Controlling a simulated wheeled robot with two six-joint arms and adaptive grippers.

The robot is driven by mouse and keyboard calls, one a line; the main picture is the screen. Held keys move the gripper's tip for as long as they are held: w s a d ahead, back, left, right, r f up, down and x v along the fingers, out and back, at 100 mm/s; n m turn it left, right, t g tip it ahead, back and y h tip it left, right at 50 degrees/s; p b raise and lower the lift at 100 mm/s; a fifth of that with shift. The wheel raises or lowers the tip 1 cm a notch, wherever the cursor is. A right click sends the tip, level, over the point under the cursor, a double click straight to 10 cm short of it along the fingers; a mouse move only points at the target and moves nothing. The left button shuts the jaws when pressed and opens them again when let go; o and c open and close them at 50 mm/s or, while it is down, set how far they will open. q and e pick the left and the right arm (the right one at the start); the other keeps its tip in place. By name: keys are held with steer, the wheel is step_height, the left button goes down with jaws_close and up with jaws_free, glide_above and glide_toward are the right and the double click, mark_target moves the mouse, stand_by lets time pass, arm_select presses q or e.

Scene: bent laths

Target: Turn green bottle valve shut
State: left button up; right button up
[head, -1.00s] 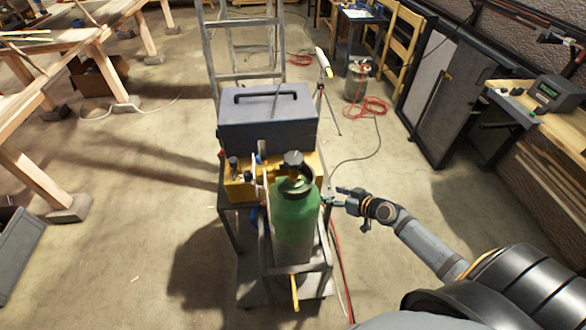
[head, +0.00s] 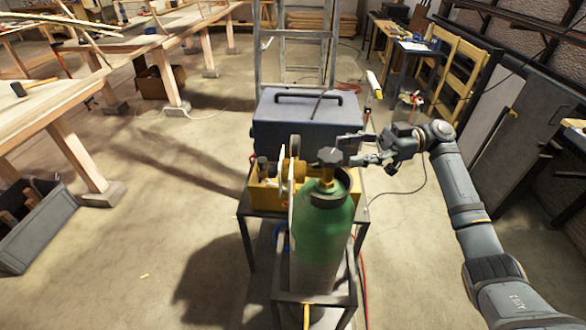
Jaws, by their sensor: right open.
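The green bottle (head: 323,226) stands upright in a dark metal cart in the head view, green above and grey-white below. Its valve has a dark knob (head: 331,157) on top of a brass-coloured neck. My right gripper (head: 352,152) is open, its fingers pointing left, just right of the knob. I cannot tell whether a fingertip touches the knob. My left gripper is not in view.
Yellow equipment (head: 262,194) with gauges is left of the valve. A stepladder (head: 258,62) stands behind. Wooden benches are at left; the floor between is mostly clear.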

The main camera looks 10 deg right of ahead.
mark_target(319, 156)
steer(key=a, duration=0.1)
steer(key=a+p, duration=0.2)
steer(key=shift+s+r, duration=0.3)
steer(key=shift+r, duration=0.05)
steer(key=a+p, duration=0.2)
steer(key=a, duration=0.3)
steer(key=shift+s+a, duration=0.2)
steer(key=shift+a+f, duration=0.25)
steer(key=shift+a, duration=0.3)
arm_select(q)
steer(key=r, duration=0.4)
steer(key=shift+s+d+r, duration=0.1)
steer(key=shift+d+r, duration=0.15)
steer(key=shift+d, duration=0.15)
